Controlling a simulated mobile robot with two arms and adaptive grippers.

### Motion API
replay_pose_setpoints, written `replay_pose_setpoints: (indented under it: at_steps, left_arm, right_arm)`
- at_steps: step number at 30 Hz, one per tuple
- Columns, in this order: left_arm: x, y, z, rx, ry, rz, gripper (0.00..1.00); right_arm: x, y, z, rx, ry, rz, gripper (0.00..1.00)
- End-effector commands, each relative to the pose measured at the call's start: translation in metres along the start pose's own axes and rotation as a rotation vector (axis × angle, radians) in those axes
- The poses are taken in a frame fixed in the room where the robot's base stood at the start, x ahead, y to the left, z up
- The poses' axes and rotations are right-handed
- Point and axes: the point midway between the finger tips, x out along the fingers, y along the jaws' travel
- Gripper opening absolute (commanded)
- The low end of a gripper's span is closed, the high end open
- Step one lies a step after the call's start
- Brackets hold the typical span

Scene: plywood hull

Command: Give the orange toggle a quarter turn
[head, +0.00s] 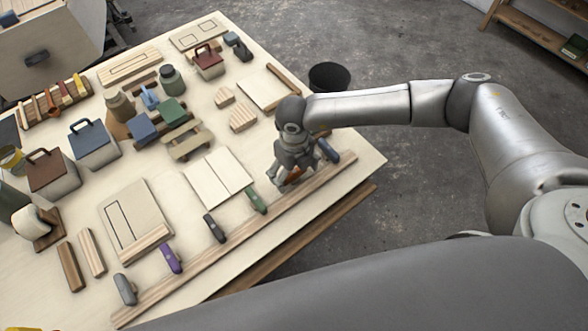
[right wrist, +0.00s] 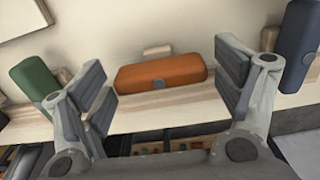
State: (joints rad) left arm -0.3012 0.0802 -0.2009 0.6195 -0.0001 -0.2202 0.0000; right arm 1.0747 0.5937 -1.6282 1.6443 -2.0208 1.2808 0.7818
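The orange toggle (right wrist: 162,76) lies between the two fingers of my right gripper (right wrist: 165,92) in the right wrist view, its long side running from one finger towards the other. A grey round pivot shows on its lower edge. The fingers are spread wide, close to its two ends; I cannot tell whether they touch it. In the head view my right gripper (head: 290,174) is over the wooden rail (head: 232,226) near the table's right corner and hides most of the orange toggle (head: 294,175). My left gripper is not in view.
A green toggle (head: 256,200) and a blue toggle (head: 328,151) flank the orange one on the rail. Black (head: 214,228), purple (head: 171,259) and grey (head: 125,289) toggles sit further left. Boxes, jars and boards fill the table (head: 359,162) behind. A dark bin (head: 329,77) stands beyond it.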

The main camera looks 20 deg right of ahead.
Motion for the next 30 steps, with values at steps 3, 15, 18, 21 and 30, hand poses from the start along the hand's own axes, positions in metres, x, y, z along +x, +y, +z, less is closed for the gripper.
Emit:
replay_pose_setpoints:
  at_steps: [3, 15, 18, 21, 30]
  left_arm:
    - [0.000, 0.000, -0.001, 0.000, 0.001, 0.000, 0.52]
    - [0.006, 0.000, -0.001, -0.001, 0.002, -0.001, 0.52]
    - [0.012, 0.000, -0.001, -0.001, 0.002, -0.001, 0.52]
    - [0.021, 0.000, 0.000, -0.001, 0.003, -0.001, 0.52]
    - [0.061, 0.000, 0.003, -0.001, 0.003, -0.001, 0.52]
  right_arm:
    - [0.000, 0.000, 0.000, 0.000, 0.000, 0.000, 0.65]
    - [0.001, 0.000, 0.000, -0.026, 0.000, -0.001, 0.47]
    - [0.003, 0.000, 0.000, -0.063, -0.001, -0.001, 0.47]
    - [0.004, 0.000, 0.001, -0.120, -0.002, 0.000, 0.47]
    - [0.007, -0.001, 0.001, -0.375, -0.003, -0.002, 0.47]
